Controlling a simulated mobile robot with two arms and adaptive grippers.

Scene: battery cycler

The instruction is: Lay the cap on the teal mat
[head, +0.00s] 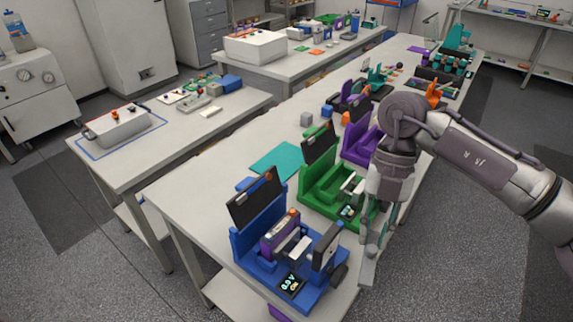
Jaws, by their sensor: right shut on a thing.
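The teal mat (277,161) lies flat and bare on the long table, left of the green device. My right gripper (370,258) points down at the table's right edge, beside the front of the green device (325,190). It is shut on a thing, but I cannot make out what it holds. I cannot pick out the cap with certainty in this view. My left gripper is not in view.
A blue device (262,262) with a raised black lid and a lit display stands at the table's near end. A purple device (360,146) stands behind the green one. The table's left strip is clear.

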